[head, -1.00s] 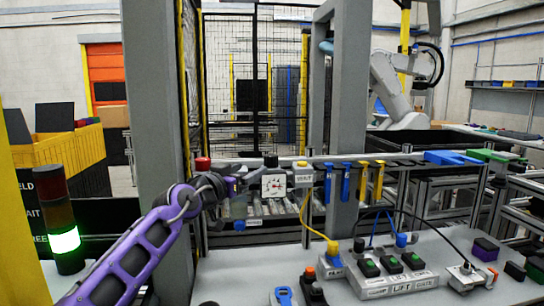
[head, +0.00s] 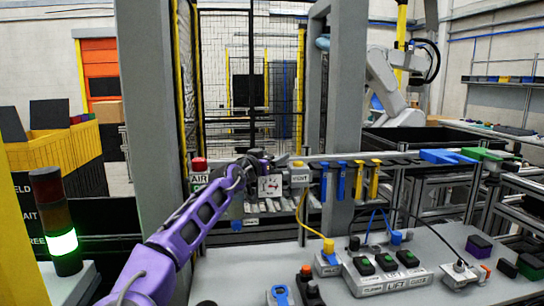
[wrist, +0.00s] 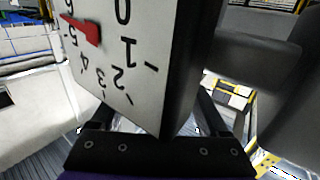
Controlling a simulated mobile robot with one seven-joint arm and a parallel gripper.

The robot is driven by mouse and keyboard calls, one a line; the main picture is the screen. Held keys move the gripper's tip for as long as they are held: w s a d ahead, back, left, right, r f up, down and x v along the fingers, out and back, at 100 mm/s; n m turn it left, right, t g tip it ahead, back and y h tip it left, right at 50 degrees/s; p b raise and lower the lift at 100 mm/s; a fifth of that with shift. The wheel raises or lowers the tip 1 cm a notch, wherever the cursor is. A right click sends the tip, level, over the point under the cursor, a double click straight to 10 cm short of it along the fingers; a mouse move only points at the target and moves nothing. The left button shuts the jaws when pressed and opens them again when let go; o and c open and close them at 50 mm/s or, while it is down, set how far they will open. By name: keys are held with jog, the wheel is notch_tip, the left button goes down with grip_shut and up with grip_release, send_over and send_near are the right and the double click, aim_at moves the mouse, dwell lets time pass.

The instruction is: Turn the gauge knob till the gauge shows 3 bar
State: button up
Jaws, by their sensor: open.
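The gauge (head: 270,185) is a white-faced square box on the rail. In the wrist view its face (wrist: 130,75) fills the left and middle, upside down, with the red needle (wrist: 82,28) pointing between 5 and 6. My gripper (head: 258,158) is at the top of the gauge. In the wrist view my gripper (wrist: 153,122) is open, with one finger on either side of the gauge's near corner. The dark knob seen on top of the gauge earlier is hidden now, and I cannot tell whether the fingers touch it.
A red button (head: 199,163) on an AIR box stands left of the gauge. A pale box (head: 299,177) with a yellow cable is close on its right. Blue and yellow tags (head: 342,182) hang farther right. The button panel (head: 388,274) stands in front on the table.

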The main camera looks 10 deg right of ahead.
grip_shut()
dwell(0.4)
